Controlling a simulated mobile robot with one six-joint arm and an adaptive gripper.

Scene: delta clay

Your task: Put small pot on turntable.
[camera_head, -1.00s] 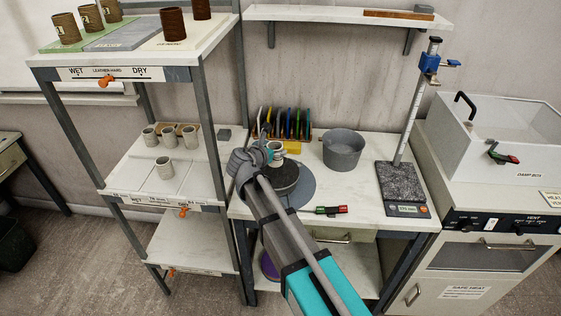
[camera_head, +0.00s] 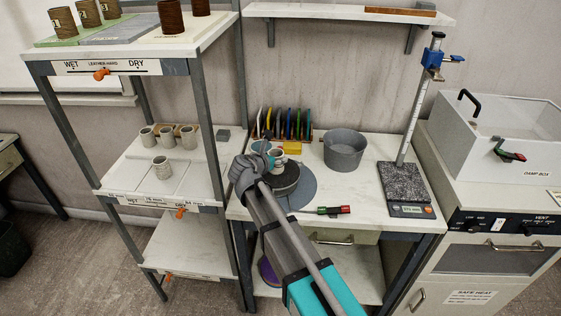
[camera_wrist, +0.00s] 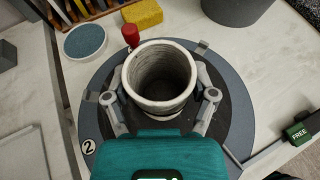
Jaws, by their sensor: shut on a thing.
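The small pot (camera_wrist: 160,75) is a pale, hollow cup with an open top, upright between the two fingers of my gripper (camera_wrist: 160,100) in the wrist view. The fingers are shut on it from both sides. The turntable (camera_wrist: 231,90) is a dark round wheel with a grey outer disc, directly below the pot. I cannot tell whether the pot's base touches it. In the head view the pot (camera_head: 279,155) shows partly beside my gripper (camera_head: 266,158), over the turntable (camera_head: 290,184); my arm hides part of both.
A yellow sponge (camera_wrist: 142,13), a blue round pad (camera_wrist: 85,41) and a red-topped item (camera_wrist: 131,35) lie close behind the wheel. A grey bucket (camera_head: 344,151) stands to its right. A green block marked FREE (camera_wrist: 298,134) is at the front right. Shelves with several pots stand left.

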